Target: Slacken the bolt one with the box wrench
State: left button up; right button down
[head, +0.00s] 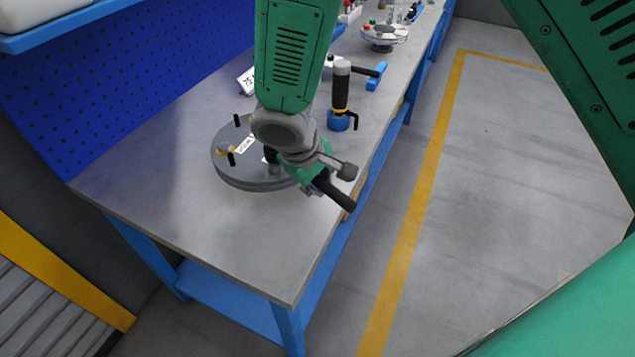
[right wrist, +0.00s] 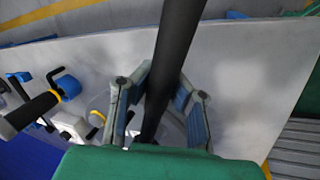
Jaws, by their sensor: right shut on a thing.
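The flanged shell (head: 262,186) is a round dark grey disc lying on the bench, with short black upright bolts and a white label on top. One bolt (head: 237,120) stands at its back edge and another (head: 231,158) at its left, beside a small yellow part. I cannot tell which is bolt one. My right gripper (head: 318,175) is above the disc's right side, shut on a long black bar, which looks like the box wrench (head: 335,192). In the right wrist view the black bar (right wrist: 177,50) runs between both fingers. The wrench's ring end is hidden. My left gripper is not in view.
A black tool with a yellow ring and blue base (head: 340,121) stands right of the shell. A blue-handled item (head: 377,76) and a white round fixture (head: 384,34) lie farther back. The bench front (head: 245,255) is clear. A blue pegboard (head: 150,85) borders the left.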

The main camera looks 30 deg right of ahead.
jog(key=shift+a+r, duration=0.1)
jog(key=shift+a, duration=0.05)
jog(key=shift+d+f, duration=0.25)
jog(key=shift+f, duration=0.1)
jog(key=shift+a+f+b, duration=0.15)
jog(key=shift+f+b, duration=0.35)
jog(key=shift+f, duration=0.15)
jog(key=shift+f+b, duration=0.35)
jog(key=shift+f, duration=0.3)
jog(key=shift+d, duration=0.2)
jog(key=shift+w+d+f+n+t+y, duration=0.15)
jog(key=shift+w+d+n, duration=0.2)
jog(key=shift+d+n, duration=0.2)
jog(key=shift+w+d+r+n+t+y, duration=0.1)
jog(key=shift+w+d+n, duration=0.2)
jog(key=shift+d+n, duration=0.2)
jog(key=shift+w+d+f+n+t+y, duration=0.1)
jog(key=shift+w+d+n+t, duration=0.05)
jog(key=shift+w+d+n, duration=0.3)
jog(key=shift+w+d+n+t+y+p, duration=0.25)
jog(key=shift+w+d+n+t+p, duration=0.1)
jog(key=shift+w+d+n, duration=0.75)
jog(key=shift+s, duration=0.15)
